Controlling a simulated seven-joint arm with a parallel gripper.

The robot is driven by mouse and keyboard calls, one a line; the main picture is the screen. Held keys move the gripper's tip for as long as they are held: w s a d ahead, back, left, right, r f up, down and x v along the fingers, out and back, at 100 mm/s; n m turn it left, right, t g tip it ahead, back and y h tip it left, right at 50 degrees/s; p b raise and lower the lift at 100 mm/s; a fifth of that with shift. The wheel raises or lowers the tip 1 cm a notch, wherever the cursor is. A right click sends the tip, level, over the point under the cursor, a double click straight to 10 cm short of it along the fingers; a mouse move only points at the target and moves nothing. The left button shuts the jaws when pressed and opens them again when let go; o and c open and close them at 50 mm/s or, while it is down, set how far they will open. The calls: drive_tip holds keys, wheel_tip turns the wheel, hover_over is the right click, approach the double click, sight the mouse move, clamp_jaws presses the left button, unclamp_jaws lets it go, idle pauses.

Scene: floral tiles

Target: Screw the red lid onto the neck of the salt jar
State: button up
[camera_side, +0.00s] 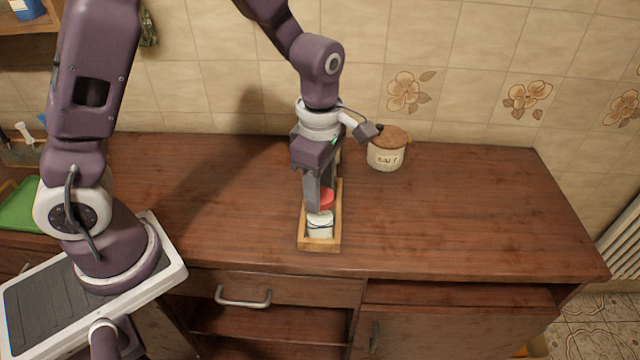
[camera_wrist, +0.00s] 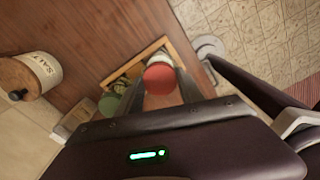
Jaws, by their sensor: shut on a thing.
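The red lid (camera_side: 326,198) is between the fingers of my gripper (camera_side: 319,205), which is shut on it. In the wrist view the lid (camera_wrist: 160,79) shows as a red disc between the two fingertips (camera_wrist: 162,90). A small white jar (camera_side: 320,226) stands upright in a wooden tray (camera_side: 319,246), right below the lid. In the wrist view a pale part of this jar (camera_wrist: 159,58) shows past the lid's edge. The lid hides the neck, and I cannot tell whether lid and jar touch.
A cream pot marked SALT (camera_side: 386,156) with a wooden lid stands behind and right of the tray. Green-topped things (camera_wrist: 109,104) sit in the tray near my gripper. The counter (camera_side: 470,210) is clear to the right. The tray lies near its front edge.

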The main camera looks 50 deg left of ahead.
drive_tip(key=shift+f, duration=0.25)
drive_tip(key=o, duration=1.4)
wheel_tip(320, 180, up, 7)
drive_tip(key=shift+r, duration=0.1)
